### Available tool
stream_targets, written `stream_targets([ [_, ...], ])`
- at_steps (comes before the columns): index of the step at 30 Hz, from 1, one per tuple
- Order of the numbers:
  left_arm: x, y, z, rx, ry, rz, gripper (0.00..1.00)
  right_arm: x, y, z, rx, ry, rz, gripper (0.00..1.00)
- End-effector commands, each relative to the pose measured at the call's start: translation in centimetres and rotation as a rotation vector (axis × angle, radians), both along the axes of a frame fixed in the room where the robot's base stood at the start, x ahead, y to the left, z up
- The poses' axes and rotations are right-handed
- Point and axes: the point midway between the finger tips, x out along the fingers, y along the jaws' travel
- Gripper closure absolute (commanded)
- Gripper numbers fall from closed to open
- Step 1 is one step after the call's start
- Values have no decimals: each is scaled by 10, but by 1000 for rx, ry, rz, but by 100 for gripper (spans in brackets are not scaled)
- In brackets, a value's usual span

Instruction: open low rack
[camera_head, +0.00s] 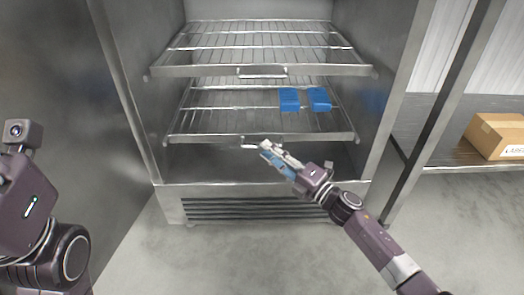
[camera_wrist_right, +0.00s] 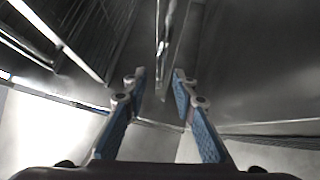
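The low rack (camera_head: 200,138) is a wire shelf inside the open steel cabinet, with a small handle (camera_head: 250,139) at the middle of its front bar. Two blue packs (camera_head: 290,100) lie on this rack, right of centre. My right gripper (camera_head: 266,149) is just in front of and slightly below the handle. In the right wrist view its blue-padded fingers (camera_wrist_right: 158,82) are apart with nothing between their tips. A narrow metal bar (camera_wrist_right: 163,45), apparently the handle, shows just beyond them. My left arm is at the left edge of the head view, and its fingers are not visible.
An upper rack (camera_head: 200,71) with its own handle sits above. The cabinet (camera_head: 385,110) has side walls close to both rack ends. A cardboard box (camera_head: 500,135) stands on a metal shelf at right. The floor (camera_head: 210,260) in front is clear.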

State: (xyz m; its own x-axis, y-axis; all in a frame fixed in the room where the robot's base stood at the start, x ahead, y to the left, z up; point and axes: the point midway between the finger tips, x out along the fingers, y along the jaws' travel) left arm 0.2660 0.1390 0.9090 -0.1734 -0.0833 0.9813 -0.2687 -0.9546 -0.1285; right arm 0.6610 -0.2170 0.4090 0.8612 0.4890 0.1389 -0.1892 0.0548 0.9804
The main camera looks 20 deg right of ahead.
Motion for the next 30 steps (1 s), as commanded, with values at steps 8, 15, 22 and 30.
stream_targets([
  [8,-10,-1,2,2,-35,2,75,26,15,3,0,0,0,75],
  [15,-11,-1,4,4,-39,2,75,30,17,4,1,3,-1,75],
  [22,-11,-1,4,4,-39,2,75,30,17,4,1,2,-1,87],
  [30,-11,-1,4,4,-39,2,75,30,17,4,1,3,-1,100],
])
